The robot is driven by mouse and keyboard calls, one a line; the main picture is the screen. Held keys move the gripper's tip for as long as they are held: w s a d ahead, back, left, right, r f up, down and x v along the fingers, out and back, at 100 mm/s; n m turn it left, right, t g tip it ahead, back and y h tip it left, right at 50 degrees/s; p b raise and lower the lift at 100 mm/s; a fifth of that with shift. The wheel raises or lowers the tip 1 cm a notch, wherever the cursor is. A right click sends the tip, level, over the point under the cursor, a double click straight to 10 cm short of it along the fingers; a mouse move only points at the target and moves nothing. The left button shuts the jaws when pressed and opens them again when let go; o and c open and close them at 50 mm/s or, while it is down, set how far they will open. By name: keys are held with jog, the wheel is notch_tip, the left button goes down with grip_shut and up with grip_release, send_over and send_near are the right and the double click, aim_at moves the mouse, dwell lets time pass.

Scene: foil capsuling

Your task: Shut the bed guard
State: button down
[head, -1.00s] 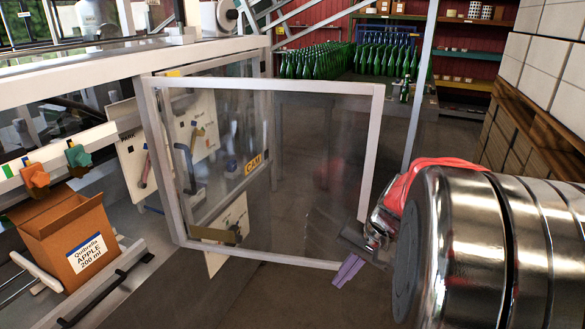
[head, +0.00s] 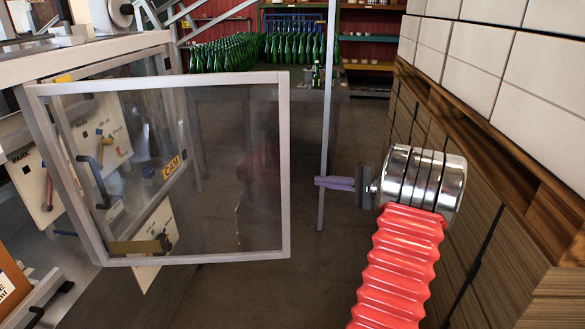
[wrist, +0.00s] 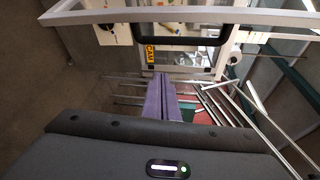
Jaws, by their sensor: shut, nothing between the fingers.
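The bed guard, a clear panel in a pale metal frame (head: 284,165), stands swung open from the machine at the left in the head view. Its free side is at the right, with a gap to my gripper. My gripper (head: 320,182) has purple fingers, shut and empty, pointing left toward the panel from beyond its right edge. In the wrist view the shut fingers (wrist: 160,76) point up the picture toward a pale frame bar (wrist: 150,15) and a dark bar. Whether they touch anything there is not clear.
A yellow CAM label (head: 171,168) and boards with tools show on the machine behind the panel. A thin upright post (head: 328,90) stands just behind my gripper. Stacked boxes (head: 480,60) on pallets line the right. Green bottles (head: 225,52) stand at the back.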

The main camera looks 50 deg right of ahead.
jog(key=shift+n+t, duration=0.7)
jog(key=shift+n, duration=0.2)
jog(key=r, duration=0.4)
jog(key=shift+w+d+r, duration=0.25)
jog(key=shift+d+r, duration=0.05)
jog(key=shift+d, duration=0.05)
jog(key=w+a, duration=0.6)
jog(key=w, duration=0.1)
jog(key=shift+a, duration=0.25)
